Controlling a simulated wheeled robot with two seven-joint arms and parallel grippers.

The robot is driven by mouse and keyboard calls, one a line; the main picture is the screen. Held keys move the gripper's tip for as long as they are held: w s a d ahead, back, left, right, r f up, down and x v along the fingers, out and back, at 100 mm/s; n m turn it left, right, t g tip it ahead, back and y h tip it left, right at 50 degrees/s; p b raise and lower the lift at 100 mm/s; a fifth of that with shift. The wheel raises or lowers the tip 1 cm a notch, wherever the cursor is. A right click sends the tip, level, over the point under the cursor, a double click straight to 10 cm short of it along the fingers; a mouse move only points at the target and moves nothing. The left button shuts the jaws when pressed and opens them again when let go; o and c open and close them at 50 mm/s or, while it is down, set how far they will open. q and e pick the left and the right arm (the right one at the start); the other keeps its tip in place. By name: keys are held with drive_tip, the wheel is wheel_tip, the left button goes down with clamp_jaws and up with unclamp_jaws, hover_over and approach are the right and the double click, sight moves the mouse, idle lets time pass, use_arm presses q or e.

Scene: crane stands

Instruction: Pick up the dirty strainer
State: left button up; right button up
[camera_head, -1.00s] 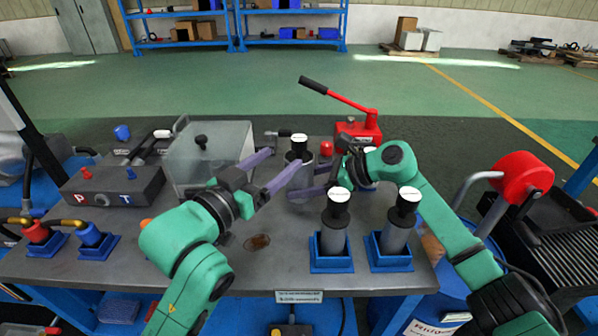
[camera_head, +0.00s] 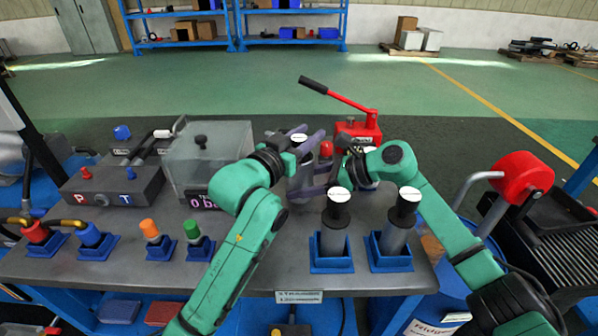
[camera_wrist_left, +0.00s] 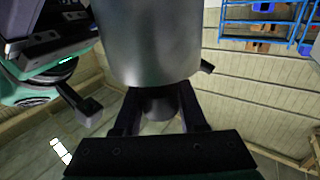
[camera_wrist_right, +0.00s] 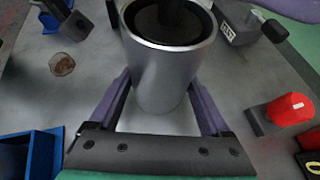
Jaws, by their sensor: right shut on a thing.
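A grey metal cylinder (camera_wrist_right: 165,85) stands upright at the middle of the bench. A black-necked part with a white round top (camera_head: 299,138) sticks out of it. My right gripper (camera_head: 308,180) is shut on the cylinder from the right. My left gripper (camera_head: 297,143) is open, with its fingers on either side of the black neck, which shows in the left wrist view (camera_wrist_left: 160,103); contact cannot be told. The strainer body inside the cylinder is hidden. Two similar white-topped black-and-grey strainers (camera_head: 335,230) (camera_head: 401,233) stand in blue holders nearer the front.
A clear box (camera_head: 208,150) and a grey P/T block (camera_head: 112,186) stand left of the cylinder. A red hand pump (camera_head: 358,132) stands behind it. Orange (camera_head: 150,229) and green (camera_head: 192,230) plugs sit in blue holders at front left.

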use_arm(q)
clamp_jaws()
wheel_tip(320, 180, up, 18)
use_arm(e)
drive_tip(key=o, duration=1.1)
